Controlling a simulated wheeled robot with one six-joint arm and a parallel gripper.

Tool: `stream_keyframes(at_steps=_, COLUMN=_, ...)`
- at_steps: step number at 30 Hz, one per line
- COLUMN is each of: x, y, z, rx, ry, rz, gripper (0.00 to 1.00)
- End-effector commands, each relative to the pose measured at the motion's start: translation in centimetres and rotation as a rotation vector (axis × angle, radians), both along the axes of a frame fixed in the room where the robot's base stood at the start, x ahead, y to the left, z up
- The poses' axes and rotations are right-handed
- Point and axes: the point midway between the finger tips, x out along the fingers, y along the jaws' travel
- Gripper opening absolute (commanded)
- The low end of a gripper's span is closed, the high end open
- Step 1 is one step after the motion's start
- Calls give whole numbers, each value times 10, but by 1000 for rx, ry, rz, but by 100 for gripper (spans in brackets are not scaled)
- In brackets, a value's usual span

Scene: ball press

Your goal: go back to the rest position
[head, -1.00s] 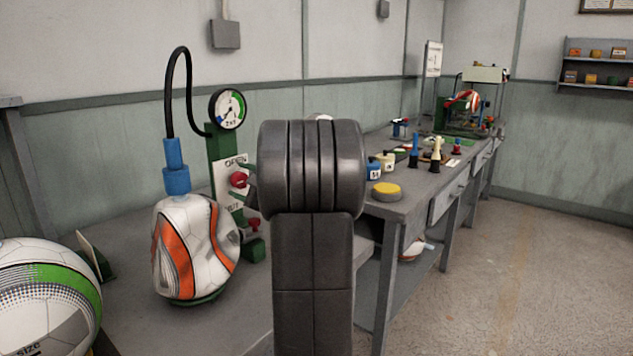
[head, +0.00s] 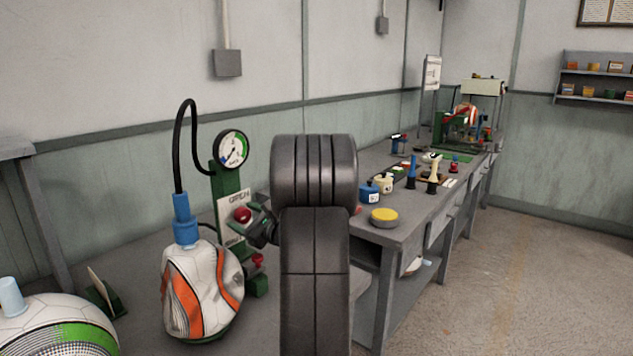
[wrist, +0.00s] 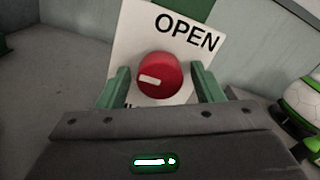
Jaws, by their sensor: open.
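My gripper (head: 262,226) shows left of my dark arm in the head view, close to the red knob (head: 242,214) of the green gauge stand. In the wrist view, the two green fingers of my gripper (wrist: 161,82) are apart, one on each side of the red knob (wrist: 160,75). I cannot tell whether they touch it. The knob has a white mark and sits on a white plate (wrist: 135,40) marked OPEN. My arm hides part of the stand and bench.
A white and green ball (head: 60,330) lies at lower left. The floor at right is clear.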

Motion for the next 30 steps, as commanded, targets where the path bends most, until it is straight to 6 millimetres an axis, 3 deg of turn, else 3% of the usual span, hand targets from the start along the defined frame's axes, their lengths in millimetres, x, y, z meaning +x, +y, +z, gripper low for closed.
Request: stream_keyframes(at_steps=30, x=-2, y=1, z=4, rx=338, ry=434, rz=-1, gripper=60)
